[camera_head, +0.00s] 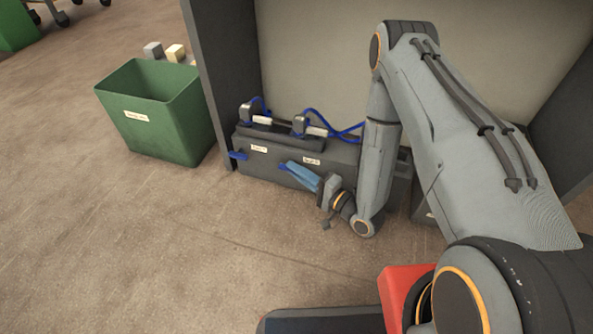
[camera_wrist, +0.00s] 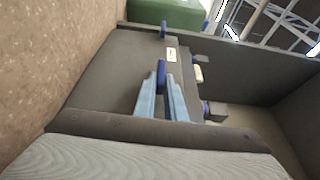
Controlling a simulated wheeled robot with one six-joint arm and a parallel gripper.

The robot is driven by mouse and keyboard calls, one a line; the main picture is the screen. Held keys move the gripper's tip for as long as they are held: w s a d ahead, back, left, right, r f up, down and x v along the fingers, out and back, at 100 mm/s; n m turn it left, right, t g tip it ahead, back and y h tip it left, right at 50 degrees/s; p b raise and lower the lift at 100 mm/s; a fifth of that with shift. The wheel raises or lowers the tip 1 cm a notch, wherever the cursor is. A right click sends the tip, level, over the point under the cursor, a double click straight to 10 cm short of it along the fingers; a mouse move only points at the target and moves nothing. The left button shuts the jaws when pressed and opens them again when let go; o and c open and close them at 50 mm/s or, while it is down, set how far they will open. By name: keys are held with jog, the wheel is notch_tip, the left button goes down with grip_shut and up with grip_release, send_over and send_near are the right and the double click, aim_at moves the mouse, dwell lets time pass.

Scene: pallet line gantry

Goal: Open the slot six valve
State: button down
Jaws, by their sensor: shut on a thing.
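My gripper (camera_head: 293,168) has light-blue fingers and is shut on a blue valve handle (camera_head: 284,166) at the front of a dark grey manifold box (camera_head: 240,140). In the wrist view my gripper (camera_wrist: 165,82) has the blue handle (camera_wrist: 161,68) between its fingertips, which hide part of it. The white label (camera_head: 311,161) above this handle is too small to read surely. A second blue handle (camera_head: 238,155) sticks out further left, under another label (camera_head: 258,148). It also shows in the wrist view (camera_wrist: 163,29), apart from my gripper.
Two fittings with blue hoses (camera_head: 340,130) sit on top of the box. Dark frame posts (camera_head: 218,85) and a back panel stand around it. A green bin (camera_head: 165,140) stands at the left, with small blocks (camera_head: 175,52) behind it. The floor in front is clear.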

jog(key=shift+w, duration=0.15)
jog(key=c, duration=1.8)
grip_release()
jog(key=shift+p+v, duration=1.9)
jog(key=shift+v, duration=2.05)
